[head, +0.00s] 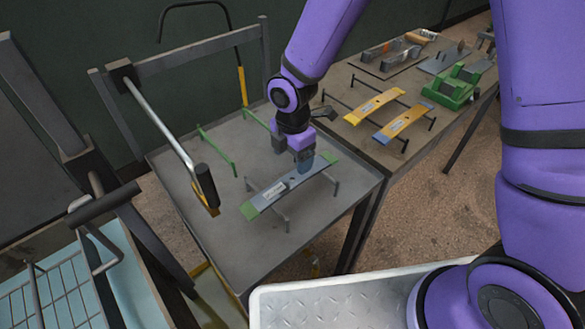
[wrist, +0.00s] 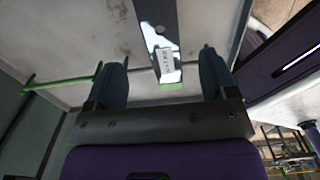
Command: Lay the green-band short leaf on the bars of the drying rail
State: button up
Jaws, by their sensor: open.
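The leaf, a grey-blue strip with green end bands and a white label (head: 287,188), lies across two low dark grey bars (head: 281,218) at the front of the near table. My gripper (head: 305,162) is over its far right part, pointing down. In the wrist view, the open fingers (wrist: 162,80) stand apart on either side of the leaf (wrist: 157,28), with its green band between them; contact cannot be told. Two thin green bars (head: 216,150) stand empty farther back on the same table; one shows in the wrist view (wrist: 60,81). Which bars are the drying rail is unclear.
A silver lever with a black handle (head: 160,120) overhangs the table's left side. The right-hand table holds two yellow and orange leaves (head: 374,105) on bars, a green device (head: 452,88) and tools. A teal gridded surface (head: 55,290) is at lower left.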

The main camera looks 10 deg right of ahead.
jog(key=s+d+r+m+t, duration=0.1)
jog(key=s+d+r+m, duration=0.1)
jog(key=d+r+m, duration=0.7)
jog(key=s+d+r+m+t, duration=0.25)
jog(key=d+r, duration=0.35)
jog(key=r, duration=0.8)
jog(key=s+d+r+m+t, duration=0.1)
jog(key=s+d+r+m, duration=0.3)
jog(key=s+m, duration=0.2)
jog(key=s+d+r+m, duration=0.4)
jog(key=s+d+m, duration=0.1)
jog(key=s+m, duration=0.2)
jog(key=shift+s+d+t, duration=0.3)
jog(key=shift+s+t, duration=0.05)
jog(key=shift+s, duration=0.15)
jog(key=shift+r, duration=0.1)
jog(key=shift+c, duration=0.3)
